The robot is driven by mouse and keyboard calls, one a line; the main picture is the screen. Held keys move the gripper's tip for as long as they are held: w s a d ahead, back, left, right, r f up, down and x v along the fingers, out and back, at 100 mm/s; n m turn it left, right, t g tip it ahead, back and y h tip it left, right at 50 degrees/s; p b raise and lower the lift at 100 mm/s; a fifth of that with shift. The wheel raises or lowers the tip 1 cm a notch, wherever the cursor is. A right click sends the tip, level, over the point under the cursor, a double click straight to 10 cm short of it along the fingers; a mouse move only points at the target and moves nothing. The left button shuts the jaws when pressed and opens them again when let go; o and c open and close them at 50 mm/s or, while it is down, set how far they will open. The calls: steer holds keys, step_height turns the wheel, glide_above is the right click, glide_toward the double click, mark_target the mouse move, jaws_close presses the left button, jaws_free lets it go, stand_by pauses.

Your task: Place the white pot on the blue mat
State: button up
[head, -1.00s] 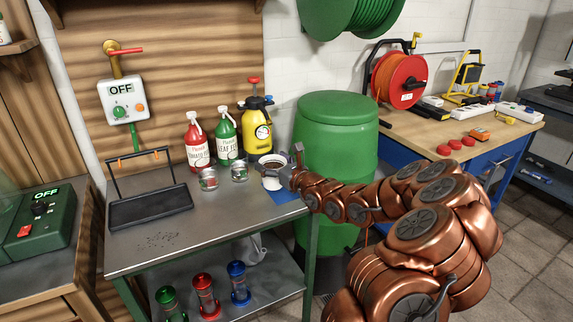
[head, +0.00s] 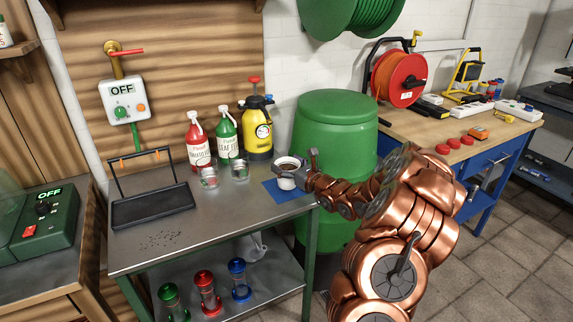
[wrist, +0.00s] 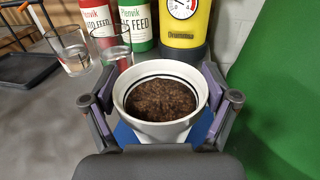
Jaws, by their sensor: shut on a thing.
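The white pot (head: 287,180), filled with brown soil, is at the right end of the metal bench. It also shows upright in the wrist view (wrist: 130,86). My gripper (head: 304,170) is shut on the pot, with its fingers on either side of the rim in the wrist view (wrist: 162,103). The blue mat (head: 283,194) lies flat on the bench under and around the pot. Whether the pot's base touches the mat is hard to tell, since the base is partly hidden.
Two glass jars (head: 209,178) stand left of the pot. A green barrel (head: 333,140) is close on the right. A black tray (head: 150,206) lies at left.

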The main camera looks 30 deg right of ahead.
steer(key=shift+f, duration=0.2)
steer(key=shift+f, duration=0.15)
steer(key=o, duration=1.1)
steer(key=shift+c, duration=0.2)
steer(key=shift+s, duration=0.2)
steer(key=s, duration=0.4)
steer(key=s+d+b, duration=0.1)
steer(key=s, duration=0.6)
steer(key=shift+s+d, duration=0.3)
